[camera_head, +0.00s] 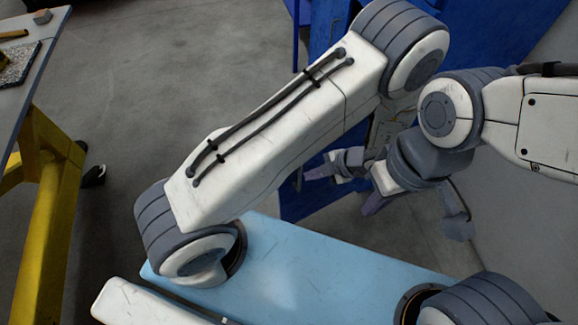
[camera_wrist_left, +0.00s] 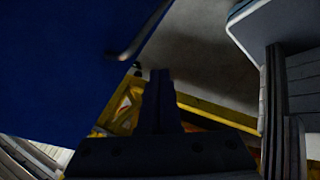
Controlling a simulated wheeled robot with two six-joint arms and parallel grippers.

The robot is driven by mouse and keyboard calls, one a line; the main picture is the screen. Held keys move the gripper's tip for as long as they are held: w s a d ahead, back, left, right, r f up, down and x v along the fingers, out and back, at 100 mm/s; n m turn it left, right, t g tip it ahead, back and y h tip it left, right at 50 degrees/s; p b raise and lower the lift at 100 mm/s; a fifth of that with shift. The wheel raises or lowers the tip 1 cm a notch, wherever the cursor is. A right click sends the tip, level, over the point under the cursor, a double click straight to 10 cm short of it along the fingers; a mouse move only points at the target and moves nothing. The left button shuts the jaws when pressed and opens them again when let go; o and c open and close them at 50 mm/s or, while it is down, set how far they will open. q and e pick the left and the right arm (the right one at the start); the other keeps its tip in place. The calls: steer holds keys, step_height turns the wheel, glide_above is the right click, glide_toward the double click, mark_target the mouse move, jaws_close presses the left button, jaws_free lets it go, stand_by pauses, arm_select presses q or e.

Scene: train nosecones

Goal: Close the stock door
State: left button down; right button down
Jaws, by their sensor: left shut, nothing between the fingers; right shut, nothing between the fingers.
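A blue panel, which looks like the stock door (camera_head: 297,200), stands behind my arms in the head view. In the left wrist view a large blue panel (camera_wrist_left: 60,60) fills the upper left, with a small grey bar, perhaps a handle, at its edge. My left gripper (camera_head: 316,173) is shut and empty in front of the blue panel; its dark fingers (camera_wrist_left: 158,100) are together in the wrist view. My right gripper (camera_head: 371,205) is shut and empty just right of it. My arms hide much of the blue structure, so I cannot tell how far the door stands open or whether either gripper touches it.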

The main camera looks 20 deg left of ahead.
arm_select(q)
steer(key=w+a+f+p, duration=0.1)
steer(key=w+a+f, duration=0.1)
steer(key=a+f, duration=0.5)
steer(key=shift+w+a, duration=0.35)
steer(key=shift+a, duration=0.4)
steer(key=shift+w+f, duration=0.1)
steer(key=shift+w, duration=0.05)
